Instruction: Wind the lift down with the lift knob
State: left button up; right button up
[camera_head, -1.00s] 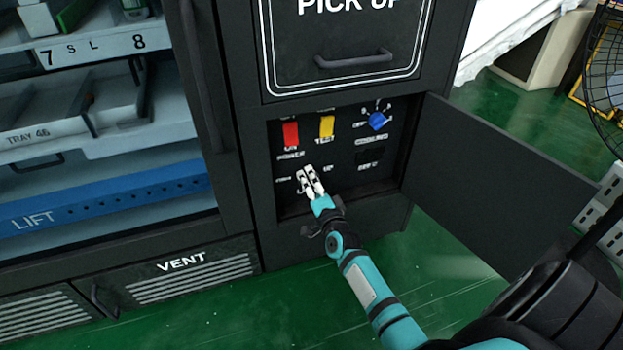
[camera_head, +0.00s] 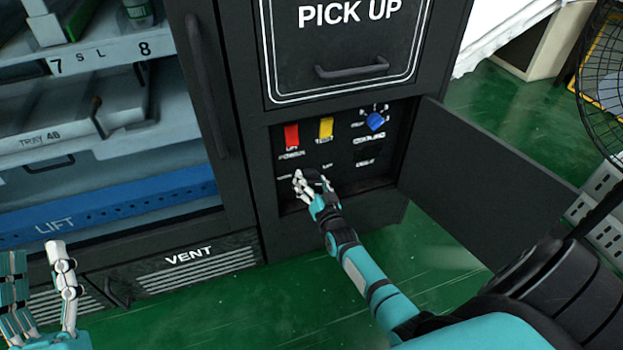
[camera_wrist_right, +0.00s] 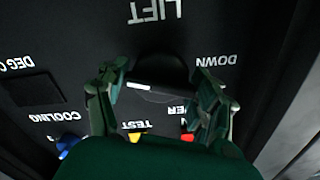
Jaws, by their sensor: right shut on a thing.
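The lift knob (camera_wrist_right: 160,68) is a dark round knob under the upside-down word LIFT in the right wrist view, with DOWN printed beside it. My right gripper (camera_wrist_right: 160,90) has its fingers on both sides of the knob and is shut on it. In the head view my right gripper (camera_head: 311,184) is at the lower left of the control recess and covers most of the knob. The blue lift (camera_head: 120,207) is a bar low in the cabinet at the left. My left gripper (camera_head: 42,285) is at the lower left, open and empty, away from the panel.
A red switch (camera_head: 291,136), a yellow switch (camera_head: 326,127) and a blue knob (camera_head: 375,121) sit above my right gripper. The recess door (camera_head: 490,190) stands open to the right. The pick-up drawer (camera_head: 350,40) is above, a vent (camera_head: 195,272) below left.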

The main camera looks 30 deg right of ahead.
pick_arm(q)
jog(key=shift+w+f+g, duration=0.5)
jog(key=shift+f+g, duration=0.1)
jog(key=shift+f, duration=0.15)
pick_arm(e)
jog(key=shift+n, duration=0.5)
jog(key=o, duration=1.2)
jog(key=v, duration=1.2)
jog(key=shift+a, duration=0.1)
